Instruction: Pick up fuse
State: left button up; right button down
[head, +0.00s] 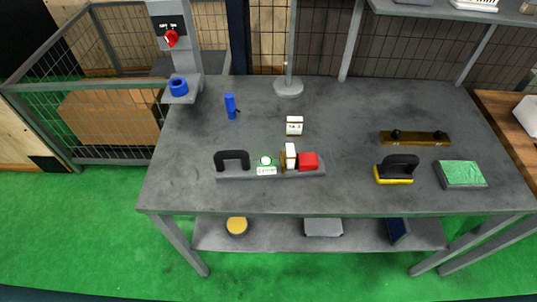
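A small white block with dark marks on its front and a brownish edge (294,126), which looks like a fuse, stands alone on the grey workbench (350,115), near its middle. A similar white block (290,155) stands upright on a long grey base (245,174) closer to the front edge. That base also carries a black handle (232,157), a green round part (266,160) with a small label, and a red block (308,161). I cannot tell for certain which white block is the fuse. Neither gripper is in view.
A blue cylinder (231,106) stands at the left. A post with a red knob (171,38) and blue ring (179,87) rises behind it. A brown bar (415,138), a black-handled yellow tool (395,170) and a green-topped block (461,174) lie right. A pole (291,50) stands at the back.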

aim_at(290, 153)
jog(key=j+z, duration=0.2)
jog(key=j, duration=0.3)
jog(key=k+j+z, duration=0.1)
jog(key=j+z, duration=0.15)
jog(key=j, duration=0.3)
jog(key=k+j+z, duration=0.2)
jog(key=j, duration=0.3)
jog(key=i, duration=0.05)
